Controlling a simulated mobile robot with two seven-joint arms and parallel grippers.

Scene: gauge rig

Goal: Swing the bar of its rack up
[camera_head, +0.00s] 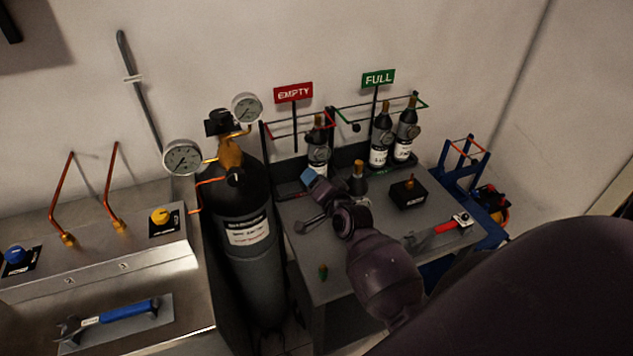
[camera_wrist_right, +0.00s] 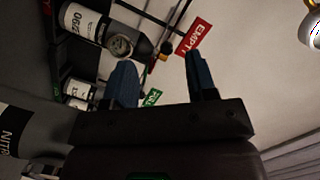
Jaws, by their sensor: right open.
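The bottle rack stands at the back of the grey bench, with a red EMPTY sign (camera_head: 293,92) and a green FULL sign (camera_head: 378,78). A thin bar with red parts (camera_head: 285,137) runs across the EMPTY side, and a bar with green parts (camera_head: 420,96) crosses the FULL side. One bottle (camera_head: 318,155) stands on the EMPTY side. My right gripper (camera_head: 308,190) is open just in front of and below the EMPTY side, apart from the bar. In the wrist view its blue fingers (camera_wrist_right: 163,82) hold nothing. The left gripper is out of view.
A large dark gas cylinder (camera_head: 245,230) with gauges stands just left of the bench. A bottle (camera_head: 357,180) and a black box (camera_head: 408,194) are on the bench near my right arm. A red-handled valve (camera_head: 452,222) lies at the right.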

